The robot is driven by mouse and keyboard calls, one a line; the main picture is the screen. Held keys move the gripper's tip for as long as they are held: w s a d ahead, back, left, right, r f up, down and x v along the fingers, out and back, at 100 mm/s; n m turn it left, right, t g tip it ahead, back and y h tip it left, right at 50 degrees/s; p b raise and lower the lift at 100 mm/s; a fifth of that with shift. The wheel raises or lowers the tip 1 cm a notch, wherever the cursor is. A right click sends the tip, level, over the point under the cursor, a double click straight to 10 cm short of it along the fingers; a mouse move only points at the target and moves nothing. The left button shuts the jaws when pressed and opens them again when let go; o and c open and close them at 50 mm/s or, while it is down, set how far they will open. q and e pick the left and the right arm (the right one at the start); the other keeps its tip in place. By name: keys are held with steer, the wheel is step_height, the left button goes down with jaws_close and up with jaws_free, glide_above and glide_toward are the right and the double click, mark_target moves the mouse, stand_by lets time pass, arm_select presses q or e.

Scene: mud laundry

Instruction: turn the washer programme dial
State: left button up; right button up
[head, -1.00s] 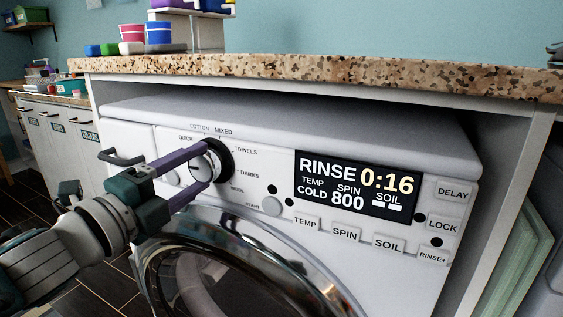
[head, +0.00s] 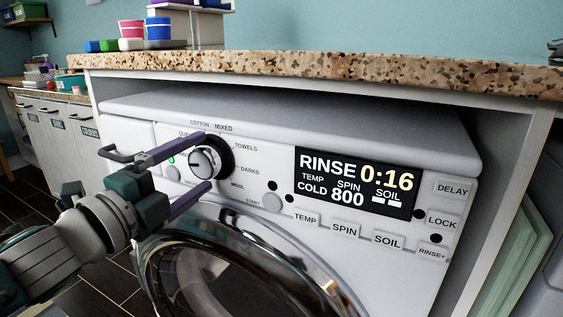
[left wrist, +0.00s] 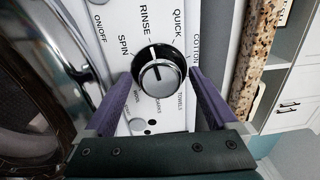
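The washer programme dial (head: 203,163) is a silver knob with a black ring on the white control panel. My left gripper (head: 208,160) is open, with one purple finger on each side of the dial. In the left wrist view the fingers (left wrist: 158,85) flank the knob with visible gaps. The washer display (head: 357,184) reads RINSE, 0:16, COLD, 800. My right gripper is not in view.
The round chrome-rimmed door (head: 290,245) lies just below the dial. A speckled countertop (head: 330,72) overhangs the washer. Several buttons, including TEMP (head: 305,219), sit to the right. Coloured tubs (head: 158,28) stand on the counter.

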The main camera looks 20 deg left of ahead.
arm_select(q)
steer(key=s, duration=1)
steer(key=shift+a+f, duration=0.15)
steer(key=shift+a, duration=0.3)
